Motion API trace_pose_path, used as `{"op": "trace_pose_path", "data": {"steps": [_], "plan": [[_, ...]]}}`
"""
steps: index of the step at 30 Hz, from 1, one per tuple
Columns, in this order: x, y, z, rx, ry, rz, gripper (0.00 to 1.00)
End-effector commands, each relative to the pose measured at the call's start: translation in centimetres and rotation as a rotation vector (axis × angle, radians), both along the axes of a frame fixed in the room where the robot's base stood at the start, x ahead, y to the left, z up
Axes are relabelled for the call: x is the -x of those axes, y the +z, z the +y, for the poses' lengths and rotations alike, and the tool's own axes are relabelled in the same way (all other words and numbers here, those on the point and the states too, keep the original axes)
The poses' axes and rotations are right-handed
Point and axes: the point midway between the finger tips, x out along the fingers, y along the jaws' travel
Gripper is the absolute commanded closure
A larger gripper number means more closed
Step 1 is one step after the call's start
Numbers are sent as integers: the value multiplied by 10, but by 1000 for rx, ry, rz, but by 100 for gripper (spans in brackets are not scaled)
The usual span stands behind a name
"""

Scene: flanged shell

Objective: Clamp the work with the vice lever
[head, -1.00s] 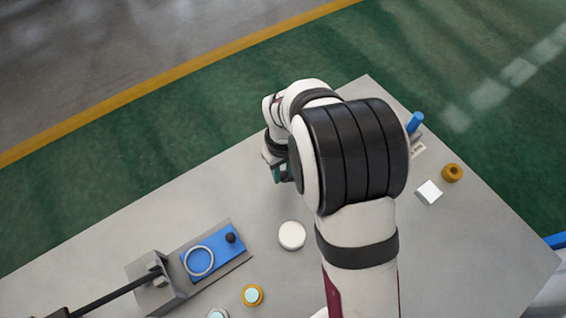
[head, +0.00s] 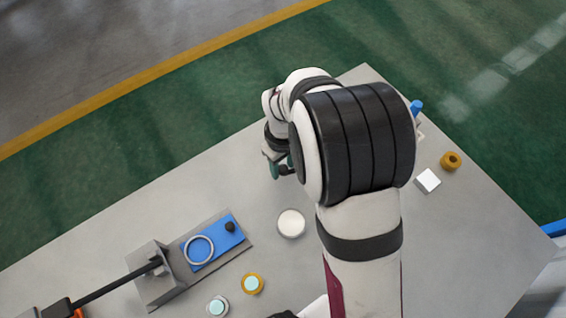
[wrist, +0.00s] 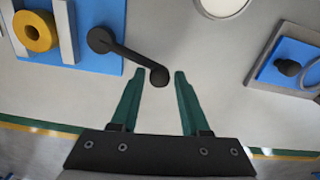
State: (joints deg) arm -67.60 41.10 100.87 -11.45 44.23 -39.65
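The vice stands at the left of the wrist view on a blue plate (wrist: 100,15). Its grey jaw (wrist: 67,30) is beside the work, a yellow ring-shaped part (wrist: 38,32); I cannot tell whether they touch. The black vice lever (wrist: 128,57) runs from its round pivot on the plate to a knob at its free end. My gripper (wrist: 160,73) has its two green fingers apart, with the lever's knob in the gap near the fingertips. I cannot tell whether either finger touches it. In the head view my gripper (head: 279,168) is partly visible; my arm hides the vice.
A white disc (head: 291,223) lies on the grey table (head: 215,190). Left of it is a blue plate (head: 225,240) with a ring and black knob. Yellow-rimmed (head: 252,284) and grey-rimmed (head: 218,306) buttons are at the front. A white block (head: 428,181) and yellow ring (head: 451,161) are at right.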

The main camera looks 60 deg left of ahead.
Motion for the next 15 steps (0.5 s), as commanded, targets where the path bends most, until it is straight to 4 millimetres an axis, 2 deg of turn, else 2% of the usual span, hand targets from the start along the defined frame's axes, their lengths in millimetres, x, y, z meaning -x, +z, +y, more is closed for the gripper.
{"op": "trace_pose_path", "data": {"steps": [2,11,15], "plan": [[0,0,0,0,0,0,40],[0,2,0,-1,0,-1,40],[-1,22,1,-4,0,-3,40]]}}
